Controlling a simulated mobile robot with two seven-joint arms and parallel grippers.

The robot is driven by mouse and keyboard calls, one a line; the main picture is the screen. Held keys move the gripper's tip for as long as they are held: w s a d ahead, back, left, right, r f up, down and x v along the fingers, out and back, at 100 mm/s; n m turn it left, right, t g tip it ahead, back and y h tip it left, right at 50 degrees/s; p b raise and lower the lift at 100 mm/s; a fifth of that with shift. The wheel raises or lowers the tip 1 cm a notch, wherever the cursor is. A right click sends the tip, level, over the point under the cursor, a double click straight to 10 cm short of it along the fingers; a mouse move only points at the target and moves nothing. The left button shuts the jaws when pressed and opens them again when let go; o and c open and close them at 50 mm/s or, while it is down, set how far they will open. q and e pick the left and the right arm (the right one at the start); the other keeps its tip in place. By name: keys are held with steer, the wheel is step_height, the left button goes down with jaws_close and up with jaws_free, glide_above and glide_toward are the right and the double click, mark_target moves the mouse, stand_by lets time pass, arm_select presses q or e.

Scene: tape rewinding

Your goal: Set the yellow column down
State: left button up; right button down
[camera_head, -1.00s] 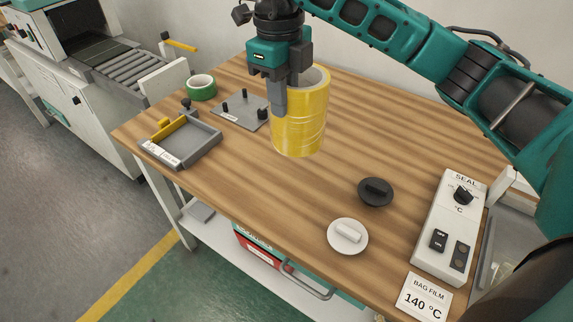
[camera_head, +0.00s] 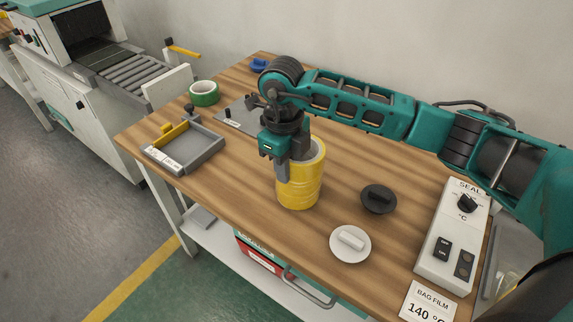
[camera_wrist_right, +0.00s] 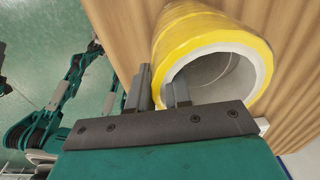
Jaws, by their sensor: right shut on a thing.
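The yellow column (camera_head: 303,188), which looks like stacked tape rolls around a pale core, is upright over the middle of the table (camera_head: 240,190). Its bottom is at or very near the wood; I cannot tell whether it touches. My right gripper (camera_head: 288,165) is shut on its left wall from above. In the right wrist view, one finger of the gripper (camera_wrist_right: 161,86) is inside the hollow core and the other is outside the yellow wall (camera_wrist_right: 195,35). My left gripper is not in view.
A black knobbed disc (camera_head: 379,199) and a white handled disc (camera_head: 350,244) lie right of the column. The sealer box (camera_head: 447,240) stands at the right. At the left are a grey tray (camera_head: 205,155), a green tape roll (camera_head: 204,93) and a grey plate (camera_head: 232,117). Wood around the column is clear.

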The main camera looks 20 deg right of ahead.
steer(key=c, duration=1.5)
jaws_free()
steer(key=shift+f, duration=0.1)
steer(key=o, duration=0.4)
steer(key=shift+o, duration=0.2)
step_height(320, 180, up, 12)
steer(key=shift+w+a+r, duration=0.15)
steer(key=shift+w+r, duration=0.05)
